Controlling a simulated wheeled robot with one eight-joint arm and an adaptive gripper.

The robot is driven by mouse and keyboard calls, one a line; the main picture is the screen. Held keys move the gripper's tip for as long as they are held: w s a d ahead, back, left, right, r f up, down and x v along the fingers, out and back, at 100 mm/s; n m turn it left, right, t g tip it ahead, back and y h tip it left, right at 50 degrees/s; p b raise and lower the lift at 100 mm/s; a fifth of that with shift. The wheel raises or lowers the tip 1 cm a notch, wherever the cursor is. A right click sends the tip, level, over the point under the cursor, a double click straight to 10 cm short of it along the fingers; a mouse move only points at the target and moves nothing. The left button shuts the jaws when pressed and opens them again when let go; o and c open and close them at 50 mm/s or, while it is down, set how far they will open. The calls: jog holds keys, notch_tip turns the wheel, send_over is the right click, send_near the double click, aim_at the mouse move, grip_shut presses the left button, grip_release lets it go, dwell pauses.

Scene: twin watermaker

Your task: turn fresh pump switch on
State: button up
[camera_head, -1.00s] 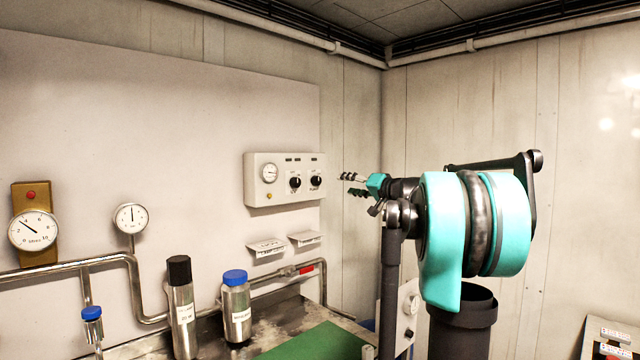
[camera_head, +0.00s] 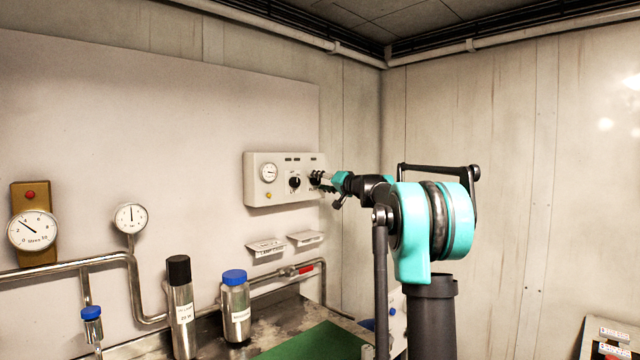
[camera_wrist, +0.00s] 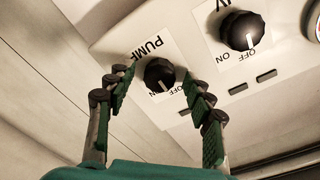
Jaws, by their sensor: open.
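The pump switch (camera_wrist: 159,75) is a round black knob with a white pointer line on a label reading "PUMP", "OFF" and "ON". In the head view my gripper (camera_head: 324,182) is at the right side of the control box (camera_head: 268,196) and partly hides the pump switch. A second black knob (camera_wrist: 242,30), labelled "UV", sits beside it; it also shows in the head view (camera_head: 295,183).
The box also carries a round gauge (camera_head: 269,172) and an amber button (camera_head: 268,195). Two small label shelves (camera_head: 266,248) are on the wall below. Steel bottles with a black cap (camera_head: 180,305) and a blue cap (camera_head: 236,308) stand on the bench at lower left.

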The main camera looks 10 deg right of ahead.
jog(key=c, duration=1.2)
jog(key=shift+o, duration=0.2)
jog(key=shift+m, duration=0.3)
jog(key=m, duration=0.5)
jog(key=shift+r, duration=0.1)
jog(key=m, duration=0.6)
jog(key=shift+g, duration=0.3)
jog(key=o, duration=1.2)
jog(key=shift+c, duration=0.2)
